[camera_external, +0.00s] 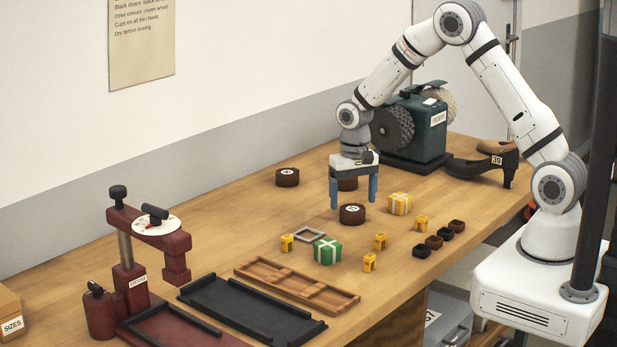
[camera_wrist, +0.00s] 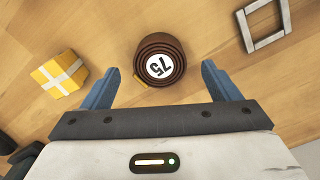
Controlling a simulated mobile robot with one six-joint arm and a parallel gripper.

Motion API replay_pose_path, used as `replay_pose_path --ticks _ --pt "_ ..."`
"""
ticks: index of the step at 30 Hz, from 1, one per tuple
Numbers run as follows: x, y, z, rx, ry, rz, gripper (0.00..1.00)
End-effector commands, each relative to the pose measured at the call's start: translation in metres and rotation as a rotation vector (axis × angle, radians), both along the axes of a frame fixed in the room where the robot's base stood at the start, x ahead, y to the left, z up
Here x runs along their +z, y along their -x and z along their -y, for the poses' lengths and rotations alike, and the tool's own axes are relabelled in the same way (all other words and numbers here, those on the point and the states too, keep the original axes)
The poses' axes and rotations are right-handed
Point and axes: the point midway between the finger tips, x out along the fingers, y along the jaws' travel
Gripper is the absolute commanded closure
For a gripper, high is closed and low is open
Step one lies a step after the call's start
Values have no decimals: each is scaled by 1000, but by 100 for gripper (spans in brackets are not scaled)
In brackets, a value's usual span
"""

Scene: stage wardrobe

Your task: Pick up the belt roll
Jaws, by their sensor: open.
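A brown belt roll (camera_external: 352,214) with a white round label lies flat on the wooden bench. In the wrist view the belt roll (camera_wrist: 160,62) shows the number 75, with a small brass-coloured end at its lower left. My gripper (camera_external: 353,203) is open, fingers pointing down, above the roll. In the wrist view the blue fingers of my gripper (camera_wrist: 157,80) stand on either side of the roll, apart from it. Two more dark brown rolls lie farther back, one to the left (camera_external: 287,177) and one (camera_external: 347,184) partly hidden behind my gripper.
A yellow ribboned box (camera_external: 400,204) stands right of the roll, a green one (camera_external: 327,251) and a grey square frame (camera_external: 309,235) in front. Small yellow and dark pieces lie near the front edge. A green buffing machine (camera_external: 425,130) stands behind. Trays and a red press (camera_external: 130,250) are left.

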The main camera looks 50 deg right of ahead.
Motion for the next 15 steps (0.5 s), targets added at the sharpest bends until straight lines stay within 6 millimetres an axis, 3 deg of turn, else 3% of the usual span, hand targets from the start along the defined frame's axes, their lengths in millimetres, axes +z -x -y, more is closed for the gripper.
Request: replay_pose_path --ticks 6,13,15 --pt "-22 1 0 0 0 -1 17" --pt "-23 0 0 0 0 1 17" --pt "-23 0 0 0 0 1 23"
